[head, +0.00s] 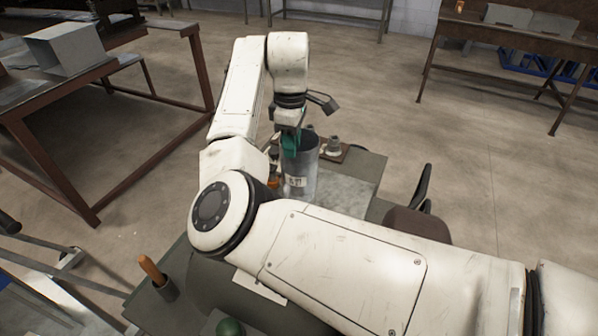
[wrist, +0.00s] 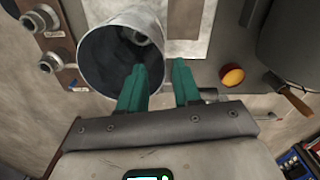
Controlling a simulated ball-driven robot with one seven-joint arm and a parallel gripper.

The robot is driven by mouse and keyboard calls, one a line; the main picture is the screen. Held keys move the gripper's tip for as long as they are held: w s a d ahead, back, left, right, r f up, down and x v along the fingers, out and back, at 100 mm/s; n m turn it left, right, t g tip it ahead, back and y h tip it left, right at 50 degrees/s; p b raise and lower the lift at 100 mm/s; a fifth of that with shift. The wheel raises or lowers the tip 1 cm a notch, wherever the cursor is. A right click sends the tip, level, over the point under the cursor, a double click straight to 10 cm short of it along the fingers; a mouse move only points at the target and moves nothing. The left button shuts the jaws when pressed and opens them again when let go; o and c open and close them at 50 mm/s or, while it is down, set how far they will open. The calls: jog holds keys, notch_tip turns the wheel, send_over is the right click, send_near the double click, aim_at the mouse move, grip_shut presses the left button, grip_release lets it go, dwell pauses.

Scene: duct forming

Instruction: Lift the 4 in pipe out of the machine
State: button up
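The 4 in pipe (head: 301,180) is a grey metal cylinder with a small white label. It stands upright on the grey-green machine (head: 352,192) in the head view. In the wrist view I look into the pipe's open round end (wrist: 92,55), with a round fitting visible inside. My gripper (head: 290,142) is at the pipe's top rim. Its two teal fingers (wrist: 160,66) are apart in the wrist view. The left fingertip overlaps the pipe's opening and the right one is outside its wall. A gap shows between them. Whether either finger touches the wall is unclear.
Metal fittings on a brown board (wrist: 70,78) lie close beside the pipe. A rusty table (head: 100,75) stands left and a workbench (head: 520,38) back right. Open floor lies behind.

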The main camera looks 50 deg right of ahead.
aim_at(295, 161)
jog(key=shift+s+f+p, duration=0.2)
jog(key=shift+s+f, duration=0.05)
jog(key=shift+f, duration=1.1)
jog(key=shift+s+f+p, duration=0.15)
jog(key=shift+s+f, duration=0.05)
jog(key=shift+f, duration=1.15)
jog(key=shift+c, duration=0.2)
grip_shut()
